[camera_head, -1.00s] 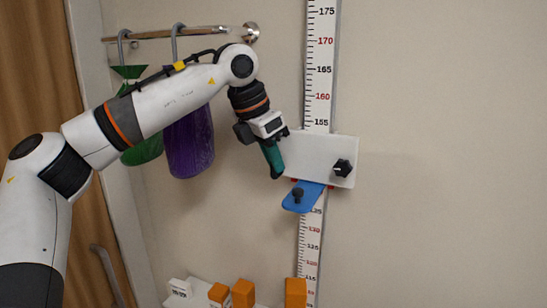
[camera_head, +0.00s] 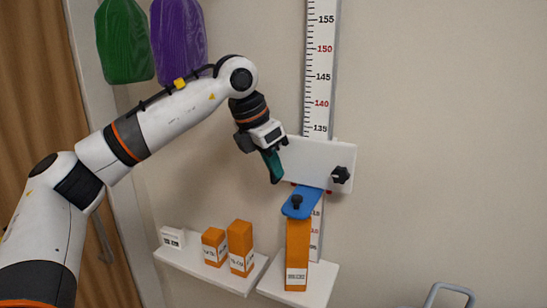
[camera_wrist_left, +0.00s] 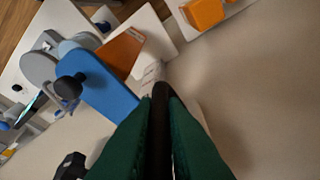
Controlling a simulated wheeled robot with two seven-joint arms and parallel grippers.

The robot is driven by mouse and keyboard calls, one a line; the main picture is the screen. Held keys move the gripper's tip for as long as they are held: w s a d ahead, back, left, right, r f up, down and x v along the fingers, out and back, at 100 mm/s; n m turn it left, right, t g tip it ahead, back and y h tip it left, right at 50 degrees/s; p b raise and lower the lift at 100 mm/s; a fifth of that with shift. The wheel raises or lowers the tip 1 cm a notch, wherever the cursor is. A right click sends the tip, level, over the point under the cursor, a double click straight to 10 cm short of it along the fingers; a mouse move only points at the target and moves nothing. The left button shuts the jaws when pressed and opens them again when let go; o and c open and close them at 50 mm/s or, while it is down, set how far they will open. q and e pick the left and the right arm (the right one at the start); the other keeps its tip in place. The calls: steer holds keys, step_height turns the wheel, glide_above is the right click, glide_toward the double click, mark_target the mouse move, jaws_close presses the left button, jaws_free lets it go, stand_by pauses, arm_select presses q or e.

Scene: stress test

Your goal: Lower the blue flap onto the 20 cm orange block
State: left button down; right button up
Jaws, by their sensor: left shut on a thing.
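The blue flap (camera_head: 302,204) sticks out below a white slider plate (camera_head: 318,165) on the vertical scale. The flap sits directly over the tall orange block (camera_head: 298,245), which stands upright on a small white shelf (camera_head: 325,282); I cannot tell whether they touch. In the left wrist view, the flap (camera_wrist_left: 98,90) covers part of the block (camera_wrist_left: 120,52). My left gripper (camera_head: 274,167), with green fingers, is at the plate's left side. In the wrist view its fingers (camera_wrist_left: 160,125) are shut on a black bar. My right gripper is not in view.
Two shorter orange blocks (camera_head: 241,250) (camera_head: 214,247) and a white block (camera_head: 172,238) stand on a shelf to the left. A black knob (camera_head: 340,175) is on the plate's right. Green (camera_head: 124,42) and purple (camera_head: 178,45) bags hang upper left. The right wall is clear.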

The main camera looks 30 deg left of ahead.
arm_select(q)
steer(key=shift+f+b, duration=0.3)
steer(key=shift+f, duration=0.7)
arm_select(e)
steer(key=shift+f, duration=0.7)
arm_select(q)
steer(key=c, duration=1.5)
jaws_free()
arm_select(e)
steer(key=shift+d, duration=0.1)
arm_select(q)
steer(key=shift+r, duration=0.1)
steer(key=b+v, duration=0.1)
steer(key=v, duration=1)
steer(key=shift+r, duration=0.4)
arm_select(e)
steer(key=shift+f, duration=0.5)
arm_select(q)
steer(key=shift+s+a, duration=0.1)
steer(key=shift+a, duration=0.05)
